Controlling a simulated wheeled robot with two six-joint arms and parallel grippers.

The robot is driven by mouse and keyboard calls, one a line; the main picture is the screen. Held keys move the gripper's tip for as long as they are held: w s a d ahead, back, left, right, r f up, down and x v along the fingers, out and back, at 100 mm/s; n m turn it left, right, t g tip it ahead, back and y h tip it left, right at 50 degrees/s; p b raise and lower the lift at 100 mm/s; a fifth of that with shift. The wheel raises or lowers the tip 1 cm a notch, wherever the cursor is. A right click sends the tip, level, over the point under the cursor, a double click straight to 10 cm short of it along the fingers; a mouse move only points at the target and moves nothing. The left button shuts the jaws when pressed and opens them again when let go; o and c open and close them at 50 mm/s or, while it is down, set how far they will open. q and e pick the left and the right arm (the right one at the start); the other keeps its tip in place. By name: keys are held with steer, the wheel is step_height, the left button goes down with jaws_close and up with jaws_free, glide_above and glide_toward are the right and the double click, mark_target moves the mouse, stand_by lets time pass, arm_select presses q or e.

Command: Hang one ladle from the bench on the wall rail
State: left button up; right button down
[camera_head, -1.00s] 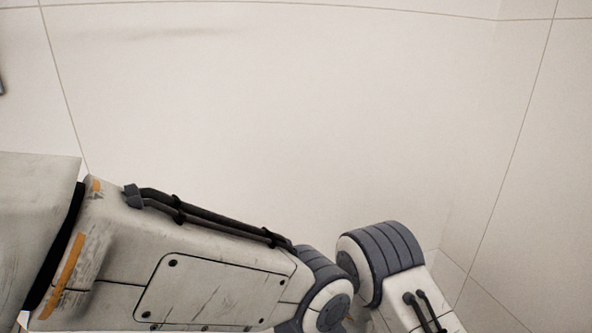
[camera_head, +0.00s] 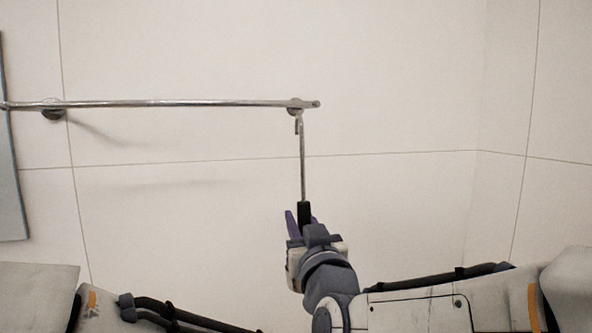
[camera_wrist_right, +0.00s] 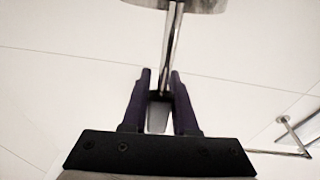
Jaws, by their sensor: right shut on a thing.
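My right gripper (camera_head: 304,217) is shut on the dark handle of a ladle (camera_head: 303,165). In the head view the thin metal shaft stands nearly upright above the fingers, with a small hook at its top. The hook overlaps the picture just below the right end of the wall rail (camera_head: 180,103); I cannot tell whether they touch. In the right wrist view the ladle (camera_wrist_right: 173,45) runs between the fingers (camera_wrist_right: 160,85) to a wide metal part cut off by the top edge. The rail (camera_wrist_right: 275,153) shows there at lower right. My left gripper is out of view.
The rail's wall mounts (camera_head: 54,113) hold it off a pale tiled wall (camera_head: 400,80). A grey panel (camera_head: 12,150) stands at the left edge. The wall right of the rail is bare up to a corner. The bench is not visible.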

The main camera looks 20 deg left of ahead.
steer(key=s+r+y, duration=0.2)
steer(key=s+r, duration=0.2)
steer(key=r, duration=0.3)
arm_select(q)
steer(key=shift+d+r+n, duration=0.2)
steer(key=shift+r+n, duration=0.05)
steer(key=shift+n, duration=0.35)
arm_select(e)
steer(key=w+a+f, duration=0.3)
steer(key=w+a, duration=0.2)
steer(key=w, duration=0.2)
steer(key=shift+a+n+g, duration=0.25)
steer(key=shift+n+g, duration=0.05)
steer(key=shift+g, duration=0.1)
steer(key=shift+w, duration=0.1)
